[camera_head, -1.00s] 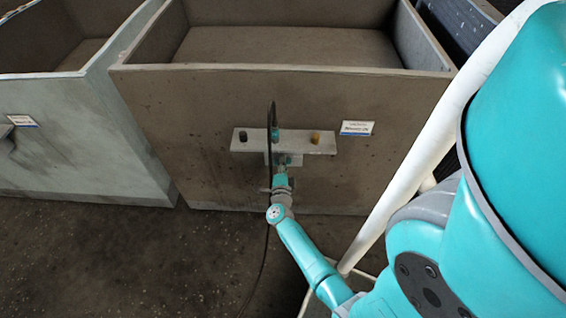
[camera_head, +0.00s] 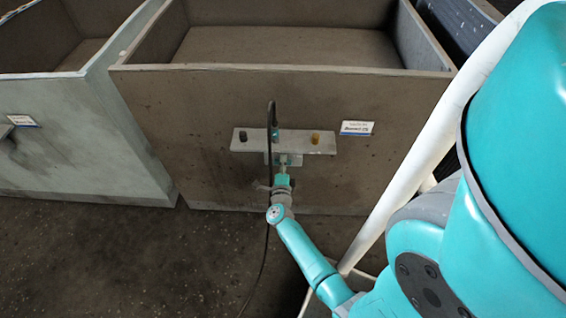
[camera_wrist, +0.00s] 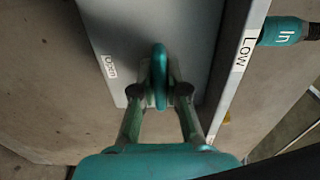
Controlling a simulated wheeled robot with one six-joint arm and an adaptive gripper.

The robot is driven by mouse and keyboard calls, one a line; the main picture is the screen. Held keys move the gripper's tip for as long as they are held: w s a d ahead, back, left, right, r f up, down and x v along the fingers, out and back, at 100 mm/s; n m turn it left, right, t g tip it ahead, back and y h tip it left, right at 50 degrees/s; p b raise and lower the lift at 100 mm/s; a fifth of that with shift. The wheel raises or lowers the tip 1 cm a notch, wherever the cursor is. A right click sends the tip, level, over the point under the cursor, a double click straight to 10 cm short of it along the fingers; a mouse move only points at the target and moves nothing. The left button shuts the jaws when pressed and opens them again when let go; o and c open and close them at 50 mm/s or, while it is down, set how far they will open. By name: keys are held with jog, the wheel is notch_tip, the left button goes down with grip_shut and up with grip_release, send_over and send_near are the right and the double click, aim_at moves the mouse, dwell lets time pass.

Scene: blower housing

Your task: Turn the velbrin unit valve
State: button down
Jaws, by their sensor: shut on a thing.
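The valve handle (camera_wrist: 159,62) is a teal, narrow bar seen nearly end-on in the wrist view, in front of a grey panel (camera_wrist: 205,60). My gripper (camera_wrist: 159,90) is shut on it, one finger on each side. An "Open" label (camera_wrist: 109,66) is on the panel to the left of the handle. In the head view my gripper (camera_head: 284,163) is just below the grey shelf on the brown housing's front; the handle itself is too small to make out there.
The shelf (camera_head: 290,147) carries a black knob (camera_head: 243,136), a yellow knob (camera_head: 315,137) and a dark hose (camera_head: 271,112). A white label (camera_head: 357,128) is to the right. The wrist view shows a "LOW" label (camera_wrist: 244,53) and a teal "In" connector (camera_wrist: 283,31). A pale bin (camera_head: 80,130) stands left.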

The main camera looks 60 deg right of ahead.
jog(key=c, duration=1.2)
grip_release()
jog(key=shift+v, duration=6.05)
jog(key=shift+f, duration=0.1)
jog(key=s+a+r+n+t+y, duration=0.2)
jog(key=s+a+r+n+y, duration=0.3)
jog(key=a+n, duration=0.5)
jog(key=s+a+r+n+t+y, duration=0.3)
jog(key=s+a+r+n+y, duration=0.3)
jog(key=n, duration=0.5)
jog(key=s+a+r+n+t+y, duration=0.3)
jog(key=s+a+r+n+y, duration=0.2)
jog(key=a, duration=0.8)
jog(key=shift+s+a+r+n+y, duration=0.1)
jog(key=shift+s+r+n, duration=0.45)
jog(key=shift+r+n, duration=0.45)
jog(key=shift+s+a+r+n+y, duration=0.15)
jog(key=shift+s+r+n, duration=0.45)
jog(key=shift+r+n, duration=0.4)
jog(key=shift+s+a+r+n+y, duration=0.1)
jog(key=shift+s+r+n, duration=0.45)
jog(key=shift+r+n, duration=0.4)
